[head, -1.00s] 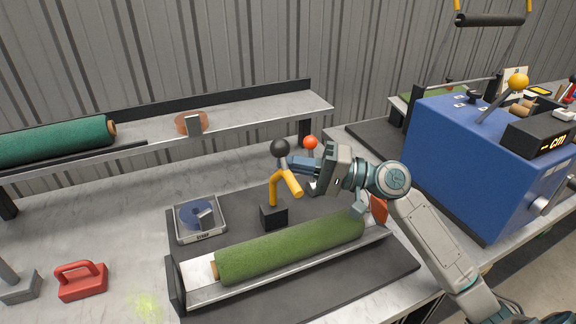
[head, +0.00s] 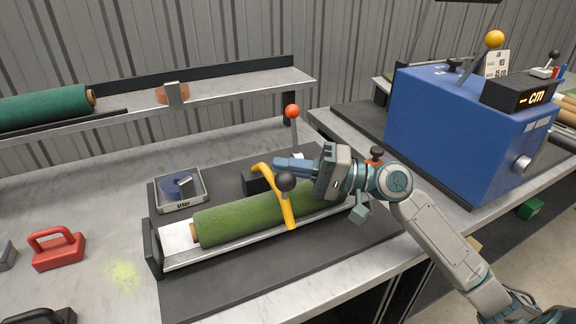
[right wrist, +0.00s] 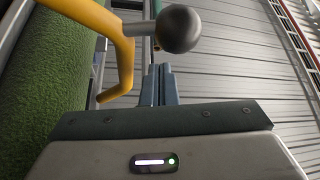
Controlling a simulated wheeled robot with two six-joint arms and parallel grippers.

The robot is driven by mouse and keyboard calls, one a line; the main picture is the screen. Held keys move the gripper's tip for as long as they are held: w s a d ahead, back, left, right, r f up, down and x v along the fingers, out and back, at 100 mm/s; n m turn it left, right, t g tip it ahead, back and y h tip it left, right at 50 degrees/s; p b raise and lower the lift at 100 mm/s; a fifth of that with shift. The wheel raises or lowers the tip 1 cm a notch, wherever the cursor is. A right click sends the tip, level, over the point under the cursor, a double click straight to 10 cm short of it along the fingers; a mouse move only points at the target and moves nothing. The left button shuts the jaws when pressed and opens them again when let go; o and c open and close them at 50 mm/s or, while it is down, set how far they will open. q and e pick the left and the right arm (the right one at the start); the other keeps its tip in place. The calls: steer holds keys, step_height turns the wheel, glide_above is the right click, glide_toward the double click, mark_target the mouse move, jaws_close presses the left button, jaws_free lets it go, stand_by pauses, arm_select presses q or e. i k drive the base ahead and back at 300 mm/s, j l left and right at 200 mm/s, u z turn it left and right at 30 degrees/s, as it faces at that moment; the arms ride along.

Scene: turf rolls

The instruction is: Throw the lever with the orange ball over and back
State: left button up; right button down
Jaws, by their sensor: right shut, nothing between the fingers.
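A lever with an orange-red ball (head: 293,111) stands upright behind the green turf roll, on a thin grey rod. Another lever, with an amber-orange ball (head: 495,39), leans on top of the blue machine (head: 465,125). A yellow cranked lever with a black ball (head: 287,181) lies tilted over the turf roll (head: 235,217). My right gripper (head: 280,163) is shut and empty, just behind the black ball. In the right wrist view the shut fingers (right wrist: 160,85) sit below the black ball (right wrist: 178,28), beside the yellow bar (right wrist: 122,55); contact is unclear. My left gripper is out of view.
The roll lies in a metal trough on a dark mat. A tray with blue tape (head: 181,187) stands left of it, and a red handled block (head: 58,248) farther left. A shelf (head: 230,90) with a dark green roll runs behind.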

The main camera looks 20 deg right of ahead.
mark_target(293, 110)
steer(key=k+l, duration=0.15)
steer(key=l, duration=0.15)
steer(key=k+l, duration=0.25)
steer(key=k, duration=0.35)
steer(key=l+u, duration=0.05)
